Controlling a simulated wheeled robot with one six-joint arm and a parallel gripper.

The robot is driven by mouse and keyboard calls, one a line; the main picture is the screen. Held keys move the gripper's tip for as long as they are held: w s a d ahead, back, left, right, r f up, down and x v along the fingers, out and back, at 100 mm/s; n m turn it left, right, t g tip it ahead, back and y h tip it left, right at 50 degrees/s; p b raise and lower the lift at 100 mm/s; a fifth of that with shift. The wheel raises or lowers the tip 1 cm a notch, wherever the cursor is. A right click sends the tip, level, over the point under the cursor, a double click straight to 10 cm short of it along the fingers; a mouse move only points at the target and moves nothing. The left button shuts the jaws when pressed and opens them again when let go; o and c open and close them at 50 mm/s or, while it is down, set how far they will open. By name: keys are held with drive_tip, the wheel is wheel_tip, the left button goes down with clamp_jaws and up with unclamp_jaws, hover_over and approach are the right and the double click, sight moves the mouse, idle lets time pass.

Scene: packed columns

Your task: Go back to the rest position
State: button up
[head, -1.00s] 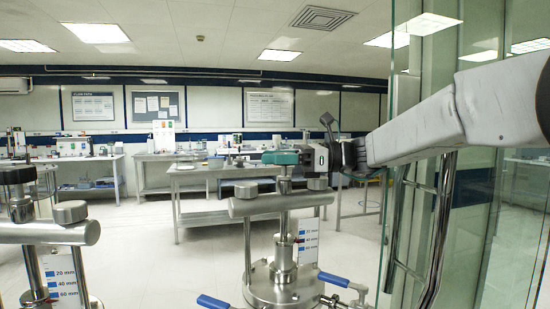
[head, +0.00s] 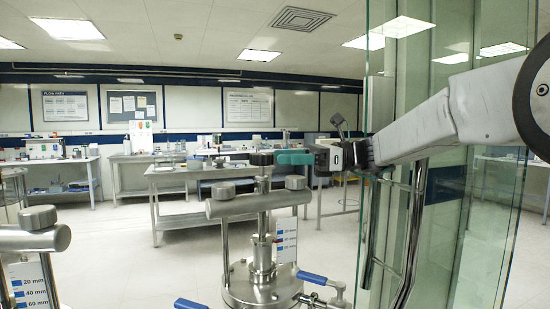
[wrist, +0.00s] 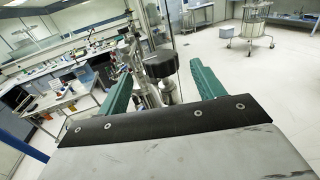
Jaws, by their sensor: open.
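My gripper (head: 280,158), with teal fingers, is at the end of my arm, which reaches in from the right in the head view. In the wrist view the two fingers (wrist: 158,75) are spread apart with nothing held between them. A black knob (head: 262,159) tops the nearer steel column (head: 262,250). The fingertips are just right of this knob in the head view. In the wrist view the knob (wrist: 160,64) shows in the gap between the fingers, near their tips; whether it is touched cannot be told.
A second steel column (head: 38,240) stands at the left edge. A glass panel (head: 378,80) and a door handle (head: 415,230) stand close by my arm. Blue-handled valves (head: 312,277) stick out at the column's base. Lab benches (head: 185,175) are further back, with open floor before them.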

drive_tip(key=s+d+f+n+h, duration=0.3)
drive_tip(key=s+f+n+h, duration=0.25)
drive_tip(key=s, duration=0.45)
drive_tip(key=s+d+f+n+h, duration=0.35)
drive_tip(key=s+f, duration=0.35)
drive_tip(key=s, duration=0.4)
drive_tip(key=s+d+f+n+t+h, duration=0.1)
drive_tip(key=s+d+f+n+h, duration=0.7)
drive_tip(key=s+d+f, duration=0.3)
drive_tip(key=s+d+h, duration=0.1)
drive_tip(key=s, duration=0.1)
drive_tip(key=shift+s+f+n+t, duration=0.3)
drive_tip(key=shift+n+t, duration=0.1)
